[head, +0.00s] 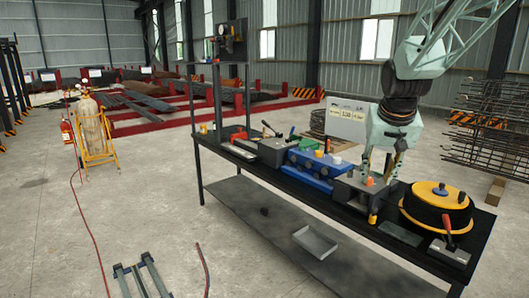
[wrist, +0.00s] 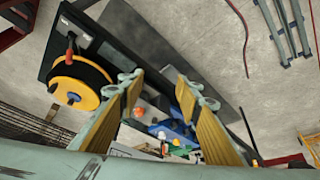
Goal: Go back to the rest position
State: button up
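My gripper (head: 380,170) hangs from my arm over the right half of the black workbench (head: 228,158), pointing down. In the wrist view its two yellow-padded fingers (wrist: 158,82) stand wide apart with nothing between their tips. A grey box (head: 350,192) with an orange item on it sits on the bench just below or behind the fingers. I cannot tell how far the tips are above it.
A yellow and black reel (head: 436,208) stands on the bench's right end. Blue cases (head: 318,170) and a grey case (head: 276,150) stand left of my gripper. A rebar cage (head: 490,130) is behind right. Gas cylinders (head: 92,125) stand far left.

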jog(key=s+a+r, duration=0.2)
jog(key=s+a, duration=0.1)
jog(key=s, duration=0.5)
jog(key=s+a+r+n, duration=0.1)
jog(key=s+a+r, duration=0.15)
jog(key=s, duration=0.45)
jog(key=s+a+r, duration=0.2)
jog(key=s+a, duration=0.1)
jog(key=s, duration=0.5)
jog(key=s+a+f+n, duration=0.1)
jog(key=s+a, duration=0.1)
jog(key=s, duration=1.1)
jog(key=s+a+f+g+y, duration=0.1)
jog(key=s+a+f, duration=0.1)
jog(key=s, duration=1)
jog(key=shift+s+a+f+n, duration=0.25)
jog(key=shift+s+a+n, duration=0.15)
jog(key=shift+a, duration=0.25)
